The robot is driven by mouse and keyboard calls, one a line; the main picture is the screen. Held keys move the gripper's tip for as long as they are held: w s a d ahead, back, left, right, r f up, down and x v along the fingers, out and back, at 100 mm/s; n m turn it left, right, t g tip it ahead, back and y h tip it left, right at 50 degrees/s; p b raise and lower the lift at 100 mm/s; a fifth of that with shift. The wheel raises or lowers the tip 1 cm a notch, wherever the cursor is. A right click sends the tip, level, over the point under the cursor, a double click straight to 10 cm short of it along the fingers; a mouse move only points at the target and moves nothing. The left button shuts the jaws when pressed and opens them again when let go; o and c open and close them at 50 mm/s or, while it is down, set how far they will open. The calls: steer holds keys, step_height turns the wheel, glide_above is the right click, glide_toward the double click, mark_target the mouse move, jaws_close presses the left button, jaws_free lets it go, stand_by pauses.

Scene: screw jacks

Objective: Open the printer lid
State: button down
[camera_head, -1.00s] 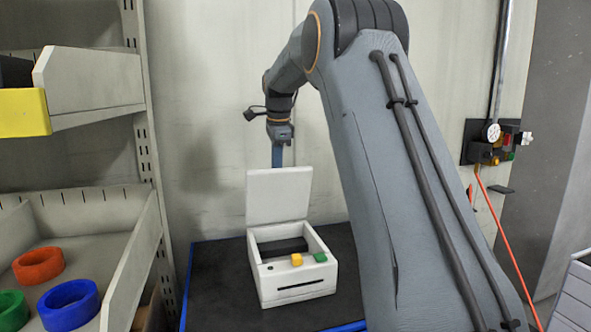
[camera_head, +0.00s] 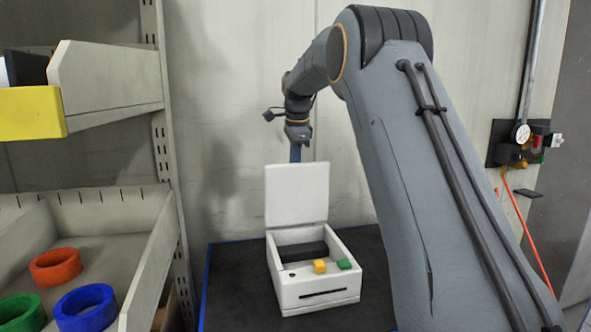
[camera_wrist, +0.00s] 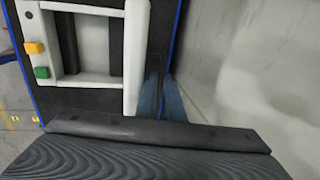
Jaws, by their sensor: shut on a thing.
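The white printer (camera_head: 310,299) stands on a dark mat, with a yellow button (camera_head: 319,266) and a green button (camera_head: 344,264) on its front top. Its lid (camera_head: 297,193) stands upright at the back, and the dark inside is exposed. My gripper (camera_head: 295,153) is at the lid's top edge, its blue fingers partly hidden behind the lid. In the wrist view, the lid (camera_wrist: 137,60) shows as a white strip, and my gripper (camera_wrist: 162,98) is shut beside its lower end. The exact contact is hard to see.
A shelf unit (camera_head: 172,150) with bins and coloured rings stands left. A pale wall (camera_head: 215,120) is close behind the printer. My arm fills the right side. Valves (camera_head: 520,145) and an orange hose (camera_head: 525,230) are at the far right.

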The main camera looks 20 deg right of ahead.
steer(key=c, duration=1.9)
jaws_free()
steer(key=shift+w+f, duration=0.1)
steer(key=shift+f, duration=0.55)
steer(key=shift+w+d, duration=0.1)
steer(key=shift+w, duration=0.2)
steer(key=shift+s+r, duration=0.15)
steer(key=shift+r, duration=0.05)
steer(key=b+v, duration=0.2)
steer(key=v, duration=0.5)
steer(key=shift+r+b, duration=0.4)
steer(key=shift+r, duration=0.05)
